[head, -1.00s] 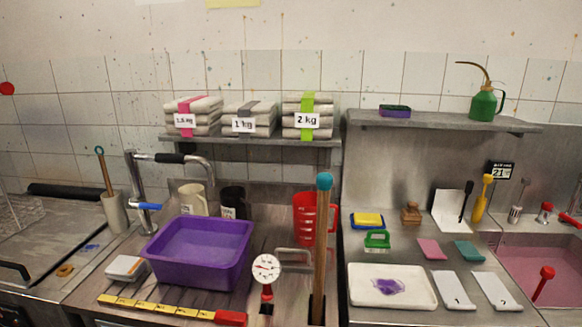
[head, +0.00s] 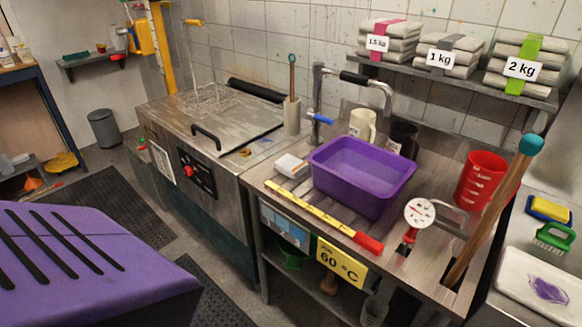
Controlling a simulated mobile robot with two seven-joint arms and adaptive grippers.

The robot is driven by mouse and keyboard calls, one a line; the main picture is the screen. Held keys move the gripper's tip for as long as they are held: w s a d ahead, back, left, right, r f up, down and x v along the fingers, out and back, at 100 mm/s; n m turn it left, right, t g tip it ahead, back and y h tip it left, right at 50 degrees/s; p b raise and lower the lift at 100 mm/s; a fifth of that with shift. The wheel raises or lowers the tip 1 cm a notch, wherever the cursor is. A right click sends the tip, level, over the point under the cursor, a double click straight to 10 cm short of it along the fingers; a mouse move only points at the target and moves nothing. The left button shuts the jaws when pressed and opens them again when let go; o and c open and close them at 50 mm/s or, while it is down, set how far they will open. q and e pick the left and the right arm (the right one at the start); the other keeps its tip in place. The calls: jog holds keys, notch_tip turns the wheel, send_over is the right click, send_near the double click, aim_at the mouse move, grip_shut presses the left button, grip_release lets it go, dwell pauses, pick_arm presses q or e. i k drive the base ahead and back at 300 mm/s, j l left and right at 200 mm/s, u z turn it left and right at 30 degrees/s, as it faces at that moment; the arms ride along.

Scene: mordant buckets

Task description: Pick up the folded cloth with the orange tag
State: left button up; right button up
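I see no folded cloth with an orange tag in the head view. Stacks of folded pale cloth stand on the wall shelf at the upper right. One stack (head: 391,51) has a pink band and a label that seems to read 1.5 kg. The middle stack (head: 450,67) has a grey band and a 1 kg label. The right stack (head: 548,68) has a green band and a 2 kg label. Neither of my grippers is in view.
A purple tub (head: 345,197), a red jug (head: 482,177), a dial gauge (head: 419,213) and a leaning wooden pole (head: 490,222) crowd the counter. A purple surface (head: 110,225) with black strips fills the near left. Open floor (head: 129,199) lies beyond it.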

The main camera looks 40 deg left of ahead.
aim_at(291, 166)
jog(key=j, duration=0.95)
jog(key=j+z, duration=0.1)
jog(key=j, duration=0.85)
jog(key=k, duration=0.05)
